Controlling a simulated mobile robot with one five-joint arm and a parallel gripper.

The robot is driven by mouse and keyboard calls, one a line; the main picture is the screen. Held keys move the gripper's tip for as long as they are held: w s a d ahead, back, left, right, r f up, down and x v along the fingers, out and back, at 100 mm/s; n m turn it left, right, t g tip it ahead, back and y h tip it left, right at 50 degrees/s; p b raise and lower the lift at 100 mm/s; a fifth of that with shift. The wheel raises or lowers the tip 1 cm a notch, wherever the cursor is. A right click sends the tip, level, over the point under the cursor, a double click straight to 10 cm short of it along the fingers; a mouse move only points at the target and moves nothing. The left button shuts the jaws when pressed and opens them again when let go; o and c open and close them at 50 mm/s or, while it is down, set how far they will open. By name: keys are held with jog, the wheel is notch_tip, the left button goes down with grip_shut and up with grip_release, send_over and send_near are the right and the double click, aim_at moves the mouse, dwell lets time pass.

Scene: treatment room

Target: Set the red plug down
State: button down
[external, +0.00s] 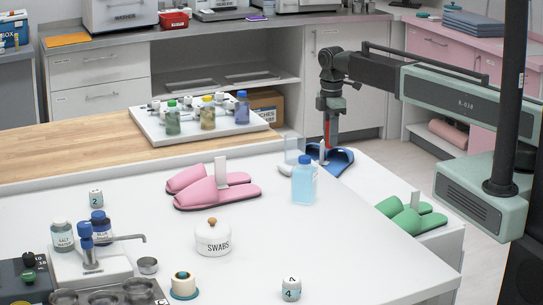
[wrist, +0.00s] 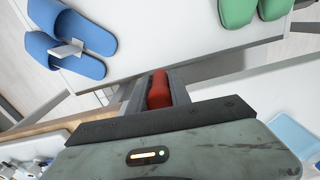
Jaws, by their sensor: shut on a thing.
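The red plug (wrist: 158,92) is between the fingers of my gripper (wrist: 160,80) in the wrist view. In the external view my gripper (external: 329,135) points down at the far right end of the white table, with a strip of the red plug (external: 327,130) showing. It appears just in front of or above the blue slippers (external: 340,160). The plug's lower end is hard to make out in the external view, so I cannot tell whether it touches anything.
A light-blue bottle (external: 304,184) stands left of my gripper. Pink slippers (external: 205,187), a swabs jar (external: 212,238) and green slippers (external: 410,215) are around. A white tray (external: 150,135) holds several bottles. The white table's front right is mostly clear.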

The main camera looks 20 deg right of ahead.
jog(key=m+b, duration=0.1)
jog(key=b, duration=0.4)
send_over(382, 197)
notch_tip(382, 197, down, 6)
notch_tip(382, 197, down, 11)
jog(key=b, duration=1)
jog(key=shift+a+r, duration=0.1)
jog(key=shift+r, duration=0.3)
jog(key=shift+f, duration=0.2)
jog(key=c, duration=1.2)
grip_release()
jog(key=shift+r, duration=0.1)
